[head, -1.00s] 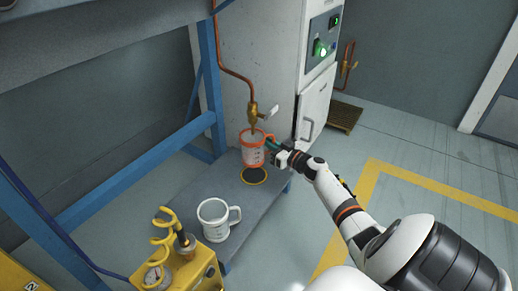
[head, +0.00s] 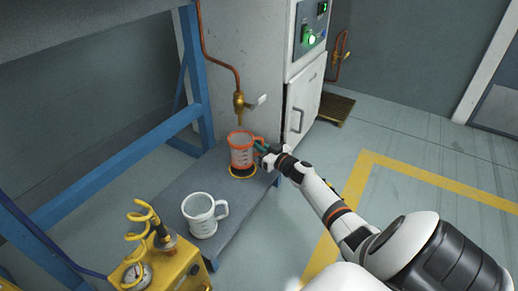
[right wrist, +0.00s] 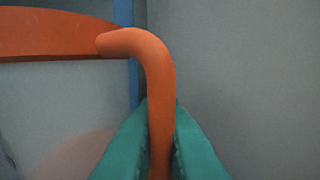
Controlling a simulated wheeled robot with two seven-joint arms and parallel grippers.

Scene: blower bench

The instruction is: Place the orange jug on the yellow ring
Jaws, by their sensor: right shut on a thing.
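The orange jug (head: 241,152), clear with orange bands and handle, stands upright under the brass tap (head: 240,101) in the head view. The yellow ring (head: 243,171) shows just below the jug's base on the grey bench; the jug hides most of it. I cannot tell whether the base touches the ring or is slightly above it. My right gripper (head: 265,150) is shut on the jug's handle. In the right wrist view its green fingers (right wrist: 160,145) clamp the orange handle (right wrist: 158,85) from both sides. My left gripper is not in view.
A white jug (head: 200,216) stands on the grey bench (head: 178,189) nearer the front. A yellow unit (head: 178,268) with a coiled hose and gauge is at the front left. A blue frame (head: 120,172) runs along the left. A white cabinet (head: 262,62) stands behind.

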